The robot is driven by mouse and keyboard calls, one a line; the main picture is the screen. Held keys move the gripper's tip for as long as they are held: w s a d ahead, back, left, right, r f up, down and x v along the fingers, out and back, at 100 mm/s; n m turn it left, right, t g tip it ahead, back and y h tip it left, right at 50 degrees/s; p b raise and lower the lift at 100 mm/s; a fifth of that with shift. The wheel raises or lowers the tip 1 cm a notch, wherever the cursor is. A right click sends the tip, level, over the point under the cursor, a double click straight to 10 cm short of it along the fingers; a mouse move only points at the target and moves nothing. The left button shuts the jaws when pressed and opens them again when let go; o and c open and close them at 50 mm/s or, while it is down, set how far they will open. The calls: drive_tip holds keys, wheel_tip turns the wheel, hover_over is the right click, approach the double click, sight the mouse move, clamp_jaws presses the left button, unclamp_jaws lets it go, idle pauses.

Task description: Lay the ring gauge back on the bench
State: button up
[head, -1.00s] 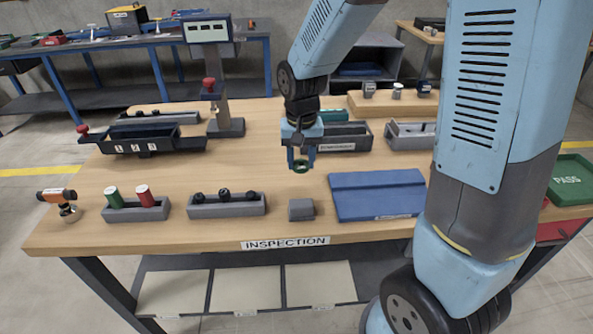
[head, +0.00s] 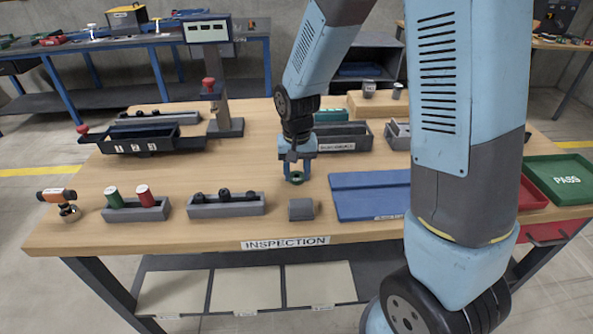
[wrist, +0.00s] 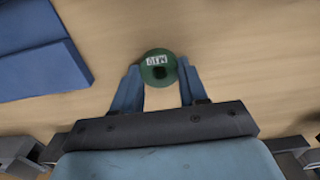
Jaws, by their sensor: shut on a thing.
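The ring gauge (head: 294,179) is a small green ring between the fingertips of my gripper (head: 294,174), low over the wooden inspection bench (head: 130,224). In the wrist view the green ring gauge (wrist: 158,64) shows its marked face and dark centre hole, with one blue finger of my gripper (wrist: 158,80) on each side. My gripper is shut on it and points down. I cannot tell whether the ring touches the bench top.
A small grey block (head: 301,209) stands just in front of the ring. A blue mat (head: 365,198) lies to the right. A grey rack (head: 226,209) with dark plugs is at front left, and a grey bin (head: 342,139) is behind. Bare bench lies left of the gripper.

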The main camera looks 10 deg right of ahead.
drive_tip(key=o, duration=1.1)
drive_tip(key=shift+c, duration=0.2)
wheel_tip(320, 180, up, 12)
drive_tip(key=shift+r, duration=0.15)
drive_tip(key=s+d+r+t, duration=0.5)
drive_tip(key=s+d+r, duration=0.9)
drive_tip(key=s+d, duration=0.2)
drive_tip(key=shift+s+t, duration=0.3)
drive_tip(key=shift+s, duration=0.65)
drive_tip(key=shift+d, duration=0.1)
